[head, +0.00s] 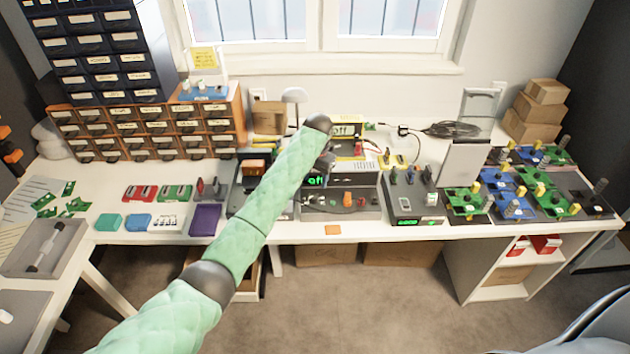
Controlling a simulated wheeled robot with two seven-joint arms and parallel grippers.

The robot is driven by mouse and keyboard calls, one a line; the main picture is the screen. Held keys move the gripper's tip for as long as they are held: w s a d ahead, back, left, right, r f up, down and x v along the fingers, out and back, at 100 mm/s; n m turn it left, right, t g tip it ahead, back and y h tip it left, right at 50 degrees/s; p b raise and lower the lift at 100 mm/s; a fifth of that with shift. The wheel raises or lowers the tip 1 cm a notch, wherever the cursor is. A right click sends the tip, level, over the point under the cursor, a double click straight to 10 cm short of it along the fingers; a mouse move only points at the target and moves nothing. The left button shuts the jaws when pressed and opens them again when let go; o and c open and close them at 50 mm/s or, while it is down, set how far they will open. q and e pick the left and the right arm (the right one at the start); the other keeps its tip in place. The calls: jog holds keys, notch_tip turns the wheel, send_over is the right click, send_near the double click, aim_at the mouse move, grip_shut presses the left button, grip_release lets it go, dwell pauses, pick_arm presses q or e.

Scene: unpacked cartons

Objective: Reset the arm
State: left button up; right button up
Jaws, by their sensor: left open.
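My left arm, in a pale green padded sleeve, reaches up from the bottom left across the workbench (300,235). My left gripper (325,166) points down over the middle of the bench, just above and behind a grey device with a green "off" display (340,203). The gripper is small and dark here, partly hidden by the arm, and is open. I see nothing held in it. My right gripper is not in view.
Drawer cabinets (150,135) stand at the back left. A grey device (415,205) and green and blue boards (510,205) fill the right side. Small boxes (205,220) lie left of the arm. Cartons (535,115) are stacked back right.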

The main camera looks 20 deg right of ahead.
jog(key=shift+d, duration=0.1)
